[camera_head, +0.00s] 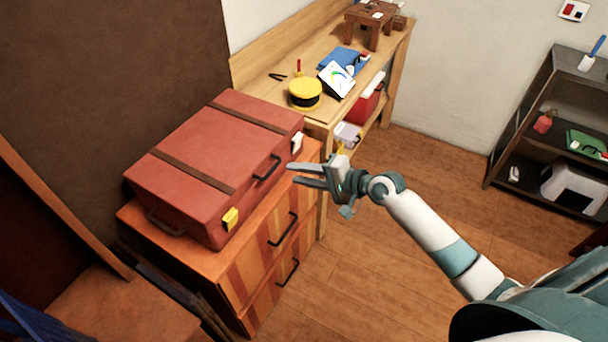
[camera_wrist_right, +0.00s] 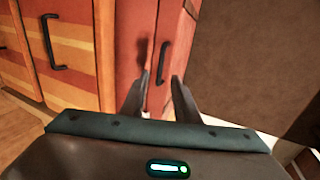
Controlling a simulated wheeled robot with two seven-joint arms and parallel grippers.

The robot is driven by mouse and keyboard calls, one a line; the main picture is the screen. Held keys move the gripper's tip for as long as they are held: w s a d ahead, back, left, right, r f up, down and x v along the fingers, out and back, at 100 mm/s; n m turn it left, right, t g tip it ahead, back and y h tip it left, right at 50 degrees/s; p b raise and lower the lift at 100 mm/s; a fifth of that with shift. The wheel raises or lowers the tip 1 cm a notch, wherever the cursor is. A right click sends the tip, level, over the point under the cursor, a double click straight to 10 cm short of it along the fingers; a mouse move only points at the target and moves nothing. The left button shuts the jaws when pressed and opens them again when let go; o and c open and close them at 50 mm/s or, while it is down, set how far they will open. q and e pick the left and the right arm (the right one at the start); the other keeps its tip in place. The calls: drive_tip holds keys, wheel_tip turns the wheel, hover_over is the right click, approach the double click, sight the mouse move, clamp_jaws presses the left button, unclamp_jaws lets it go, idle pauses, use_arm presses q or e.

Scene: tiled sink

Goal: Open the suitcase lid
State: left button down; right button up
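The red suitcase (camera_head: 190,150) with two brown straps lies flat on the striped dresser, its lid shut. Its dark front handle (camera_head: 267,168) lies between a yellow latch (camera_head: 231,219) and a white latch (camera_head: 296,143). My right gripper (camera_head: 291,174) is open and empty, its fingers pointing at the suitcase front, just right of the handle and apart from it. In the right wrist view, the two spread fingers (camera_wrist_right: 157,92) point toward the red suitcase front (camera_wrist_right: 182,45) and its handle (camera_wrist_right: 162,62). My left gripper is not in view.
The striped dresser (camera_head: 240,262) has dark drawer handles. A wooden workbench (camera_head: 335,55) behind holds a yellow round case (camera_head: 305,93), a tablet (camera_head: 336,79) and a small stool (camera_head: 370,22). A dark shelf (camera_head: 530,110) stands at right. The wooden floor between is clear.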

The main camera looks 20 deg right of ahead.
sight(274, 170)
drive_tip(key=shift+b+x, duration=1.35)
drive_tip(key=shift+x, duration=3.25)
drive_tip(key=shift+r, duration=0.1)
drive_tip(key=shift+a, duration=0.1)
